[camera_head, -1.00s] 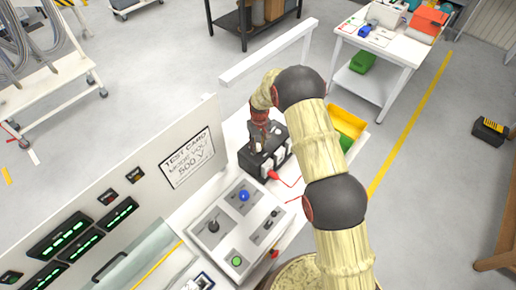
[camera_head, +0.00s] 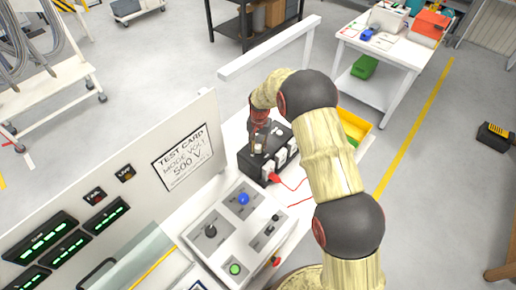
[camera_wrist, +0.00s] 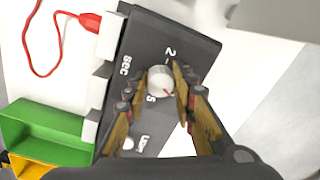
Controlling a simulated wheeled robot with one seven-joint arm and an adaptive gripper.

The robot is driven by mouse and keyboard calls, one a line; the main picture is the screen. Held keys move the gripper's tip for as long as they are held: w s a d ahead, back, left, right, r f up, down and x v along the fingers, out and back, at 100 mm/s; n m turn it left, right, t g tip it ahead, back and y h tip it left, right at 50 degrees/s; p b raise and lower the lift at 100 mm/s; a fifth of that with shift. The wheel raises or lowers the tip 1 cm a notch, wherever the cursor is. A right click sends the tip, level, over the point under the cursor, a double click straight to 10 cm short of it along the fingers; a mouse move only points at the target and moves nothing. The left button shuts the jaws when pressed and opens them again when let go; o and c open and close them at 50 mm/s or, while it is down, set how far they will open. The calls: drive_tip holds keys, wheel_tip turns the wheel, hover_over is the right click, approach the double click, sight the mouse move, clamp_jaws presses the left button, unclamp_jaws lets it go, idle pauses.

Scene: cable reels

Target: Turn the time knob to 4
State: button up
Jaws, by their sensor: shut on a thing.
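The black tester box (camera_head: 250,163) stands on the white bench, with my gripper (camera_head: 258,140) over its top. In the wrist view the time knob is a pale round knob (camera_wrist: 159,80) on the box's dark panel (camera_wrist: 140,50), with a small red mark near its rim. The printed "sec" and "2" show beside it; a 4 cannot be made out and part of the scale is hidden. My gripper's two wooden-faced fingers (camera_wrist: 160,83) are shut on the knob, one on each side.
A red plug and lead (camera_head: 273,178) come off the box's near side. A grey control panel (camera_head: 215,245) with a blue button is in front. A yellow bin (camera_head: 352,122) and a green bin (camera_wrist: 45,135) are close by. A test card (camera_head: 183,157) hangs on the upright board.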

sight(259, 147)
idle(0.5)
drive_tip(key=o, duration=1.1)
drive_tip(key=shift+c, duration=0.2)
drive_tip(key=shift+o, duration=0.5)
wheel_tip(259, 147, up, 12)
drive_tip(key=shift+d, duration=0.15)
